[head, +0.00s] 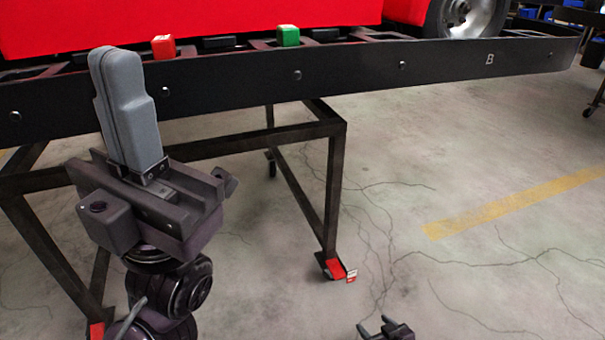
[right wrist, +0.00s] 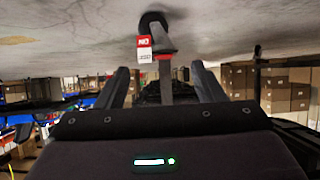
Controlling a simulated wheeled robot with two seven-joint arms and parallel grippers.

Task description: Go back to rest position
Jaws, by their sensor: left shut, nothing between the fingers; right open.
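My left gripper (head: 118,58) is on the left of the head view, pointing up in front of the kart stand's dark side rail. Its two grey fingers are pressed together with nothing between them. My right gripper (head: 384,326) shows only as a small dark part at the bottom edge of the head view, low over the floor. In the right wrist view its two fingers (right wrist: 165,85) stand apart and hold nothing. A red-and-white tag (right wrist: 144,48) and a caster (right wrist: 153,22) appear beyond the fingers.
The kart stand (head: 430,70) carries a red kart (head: 180,22). A red block (head: 163,47) and a green block (head: 288,36) sit along its rail. A stand leg ends in a red foot pedal (head: 335,269). Cracked concrete floor with a yellow stripe (head: 510,205) lies clear at right. Cardboard boxes (right wrist: 285,88) are stacked behind.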

